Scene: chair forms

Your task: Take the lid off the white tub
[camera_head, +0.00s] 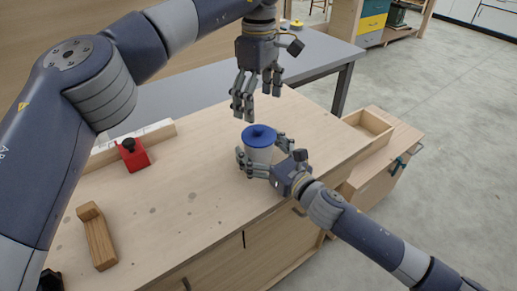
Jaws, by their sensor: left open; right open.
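The white tub (258,155) stands upright on the wooden workbench in the head view. Its blue lid (258,133) with a round knob sits on top. My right gripper (262,158) is open with its fingers on both sides of the tub, low on its body. I cannot tell whether they touch it. My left gripper (256,103) is open and empty, pointing down above the lid, with a gap between its fingertips and the knob. The lower part of the tub is partly hidden by the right gripper's fingers.
On the wooden workbench (190,200) are a red block with a black knob (133,155) and a wooden piece (97,237) at left. A grey table (190,98) stands behind. The bench's middle is clear.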

